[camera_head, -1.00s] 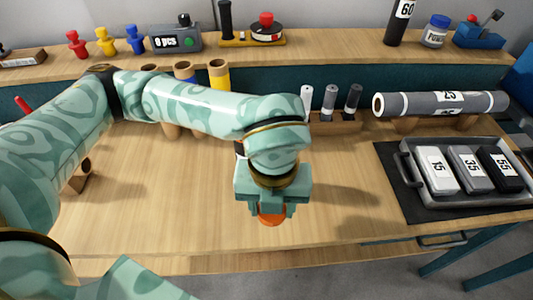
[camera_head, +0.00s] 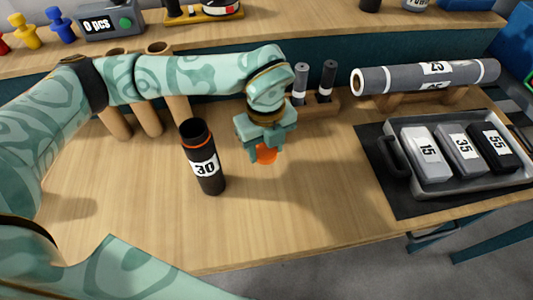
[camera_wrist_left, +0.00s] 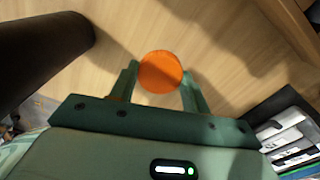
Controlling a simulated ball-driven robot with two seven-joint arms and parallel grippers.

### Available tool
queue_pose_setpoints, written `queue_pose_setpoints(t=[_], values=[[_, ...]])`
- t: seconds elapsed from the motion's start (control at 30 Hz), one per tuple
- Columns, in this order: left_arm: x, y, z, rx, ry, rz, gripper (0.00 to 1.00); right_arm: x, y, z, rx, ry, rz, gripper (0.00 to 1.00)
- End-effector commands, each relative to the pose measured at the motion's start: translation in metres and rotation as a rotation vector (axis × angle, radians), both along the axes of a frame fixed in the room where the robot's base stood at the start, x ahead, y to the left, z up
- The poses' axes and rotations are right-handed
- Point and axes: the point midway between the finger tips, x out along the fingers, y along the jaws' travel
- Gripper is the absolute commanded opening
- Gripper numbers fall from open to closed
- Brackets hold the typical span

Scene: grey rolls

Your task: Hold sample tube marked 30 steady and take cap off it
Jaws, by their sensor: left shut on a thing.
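The sample tube marked 30 (camera_head: 205,168) is black with a white label and stands upright on the table. Its top is open, with an orange ring just below the rim. My left gripper (camera_head: 262,150) is to the right of the tube, apart from it, and is shut on the orange cap (camera_head: 266,155). In the left wrist view the cap (camera_wrist_left: 160,72) sits between the two fingers, and a dark cylinder, the tube (camera_wrist_left: 45,55), shows at the left. My right gripper is not in view.
A tray (camera_head: 459,186) with blocks marked 15, 35 and 55 lies on a dark mat at the right. A grey roll (camera_head: 400,77) rests on wooden supports behind it. A rack (camera_head: 316,108) with dark tubes stands at the back. The front of the table is clear.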

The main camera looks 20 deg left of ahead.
Motion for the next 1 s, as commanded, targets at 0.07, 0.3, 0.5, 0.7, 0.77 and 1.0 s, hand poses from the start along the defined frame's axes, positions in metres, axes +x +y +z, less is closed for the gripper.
queue_pose_setpoints(t=[0.07,0.3,0.5,0.7,0.77,1.0], values=[[0.005,0.001,-0.008,-0.001,0.001,0.001,0.2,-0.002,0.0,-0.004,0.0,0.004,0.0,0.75],[0.015,0.005,-0.031,0.0,0.003,-0.001,0.2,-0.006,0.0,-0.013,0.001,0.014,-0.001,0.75],[0.015,0.005,-0.049,0.0,-0.001,0.0,0.2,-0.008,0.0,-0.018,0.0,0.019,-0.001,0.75],[0.015,0.005,-0.048,-0.001,-0.002,-0.001,0.2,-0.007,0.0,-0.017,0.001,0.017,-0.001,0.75],[0.014,0.005,-0.049,0.0,-0.001,0.0,0.2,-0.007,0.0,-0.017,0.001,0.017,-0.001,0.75],[0.014,0.005,-0.05,0.0,-0.001,0.0,0.69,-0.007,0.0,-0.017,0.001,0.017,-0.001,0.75]])
